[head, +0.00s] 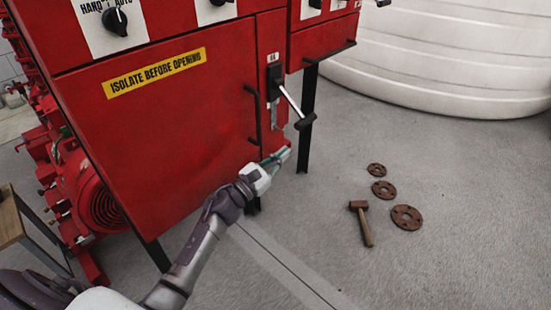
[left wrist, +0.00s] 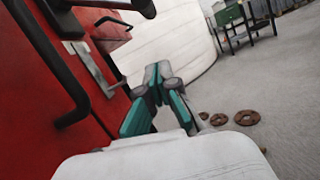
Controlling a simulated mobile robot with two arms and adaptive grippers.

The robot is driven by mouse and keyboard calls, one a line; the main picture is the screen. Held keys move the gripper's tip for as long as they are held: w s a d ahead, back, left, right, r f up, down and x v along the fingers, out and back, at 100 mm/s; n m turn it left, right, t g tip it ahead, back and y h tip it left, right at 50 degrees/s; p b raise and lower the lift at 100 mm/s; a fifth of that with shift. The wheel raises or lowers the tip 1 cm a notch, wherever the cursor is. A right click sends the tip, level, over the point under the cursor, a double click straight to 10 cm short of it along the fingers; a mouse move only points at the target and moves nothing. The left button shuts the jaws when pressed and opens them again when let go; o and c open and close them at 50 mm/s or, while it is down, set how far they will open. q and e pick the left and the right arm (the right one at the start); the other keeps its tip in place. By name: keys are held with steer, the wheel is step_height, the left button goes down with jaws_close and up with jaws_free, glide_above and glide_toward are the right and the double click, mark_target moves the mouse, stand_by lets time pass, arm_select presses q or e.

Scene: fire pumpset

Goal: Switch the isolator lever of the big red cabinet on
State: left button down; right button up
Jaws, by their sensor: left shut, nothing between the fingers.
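The big red cabinet (head: 165,125) fills the left of the head view, with a yellow "isolate before opening" label. Its isolator lever (head: 290,101) sticks out from a black mount (head: 274,80) on the narrow right panel. In the left wrist view the lever's grip (left wrist: 145,8) shows at the top edge, partly cut off. My left gripper (head: 284,154) is shut and empty, below the grip and apart from it. It also shows in the left wrist view (left wrist: 158,68). My right gripper is not in view.
A black door handle (head: 253,113) stands out left of the lever. A second red cabinet (head: 318,42) with a black bar adjoins at right. Rusty flanges (head: 406,217) and a hammer (head: 362,222) lie on the floor. A white tank (head: 450,60) stands behind.

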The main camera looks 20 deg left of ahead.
mark_target(295, 107)
arm_select(q)
steer(key=w+d+r+p, duration=0.2)
steer(key=w+r, duration=0.2)
steer(key=r, duration=0.1)
steer(key=shift+w+d, duration=0.2)
steer(key=shift+d, duration=0.15)
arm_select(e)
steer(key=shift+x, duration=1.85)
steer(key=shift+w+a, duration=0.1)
arm_select(q)
steer(key=shift+r, duration=0.1)
